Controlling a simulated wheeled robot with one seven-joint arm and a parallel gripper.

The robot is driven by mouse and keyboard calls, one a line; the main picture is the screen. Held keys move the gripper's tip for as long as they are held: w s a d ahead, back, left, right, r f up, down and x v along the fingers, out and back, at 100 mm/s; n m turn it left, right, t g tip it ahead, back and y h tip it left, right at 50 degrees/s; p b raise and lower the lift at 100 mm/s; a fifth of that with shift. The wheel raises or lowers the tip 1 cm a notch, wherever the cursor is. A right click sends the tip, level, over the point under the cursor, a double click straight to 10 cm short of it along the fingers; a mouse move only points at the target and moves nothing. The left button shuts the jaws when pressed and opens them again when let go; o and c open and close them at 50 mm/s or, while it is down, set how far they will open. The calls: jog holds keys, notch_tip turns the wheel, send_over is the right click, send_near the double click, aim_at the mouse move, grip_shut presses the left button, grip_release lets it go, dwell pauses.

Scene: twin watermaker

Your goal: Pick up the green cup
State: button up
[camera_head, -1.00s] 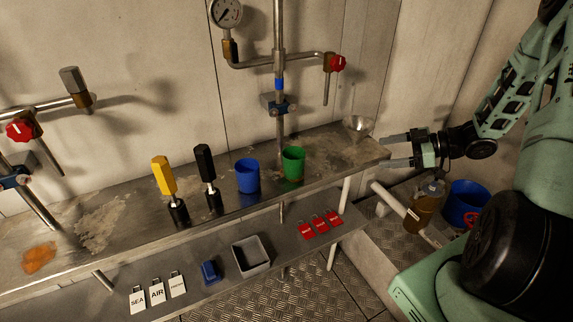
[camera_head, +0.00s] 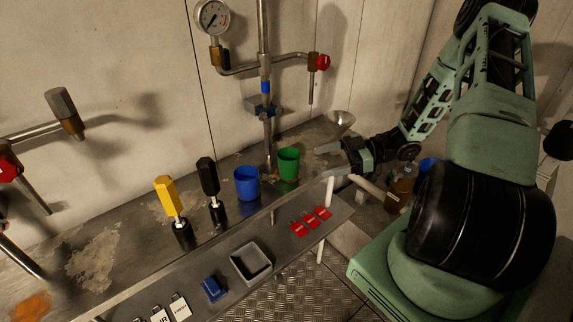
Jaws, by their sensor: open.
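The green cup (camera_head: 288,163) stands upright on the upper metal shelf (camera_head: 130,238), just right of the blue cup (camera_head: 247,184). My gripper (camera_head: 322,162) is open and empty, a little to the right of the green cup, with its fingers pointing left toward it. The fingers appear apart from the cup. The whole near side of the green cup is visible.
A metal funnel (camera_head: 340,120) stands behind my gripper. Yellow (camera_head: 168,200) and black (camera_head: 209,180) handled tools stand left of the cups. A vertical pipe (camera_head: 265,100) rises behind them. A grey bin (camera_head: 251,263) and red tags (camera_head: 311,221) lie on the lower shelf.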

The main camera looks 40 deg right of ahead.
aim_at(289, 166)
jog(key=x, duration=0.5)
jog(key=shift+w+a+f, duration=0.1)
jog(key=shift+w+a, duration=0.1)
jog(key=shift+a, duration=0.05)
jog(key=shift+w+p+x, duration=0.15)
jog(key=shift+p+x, duration=0.25)
jog(key=shift+x, duration=0.85)
jog(key=shift+w+p+x, duration=0.15)
jog(key=shift+p+x, duration=0.25)
jog(key=shift+x, duration=0.9)
jog(key=shift+d, duration=0.2)
jog(key=c, duration=1.1)
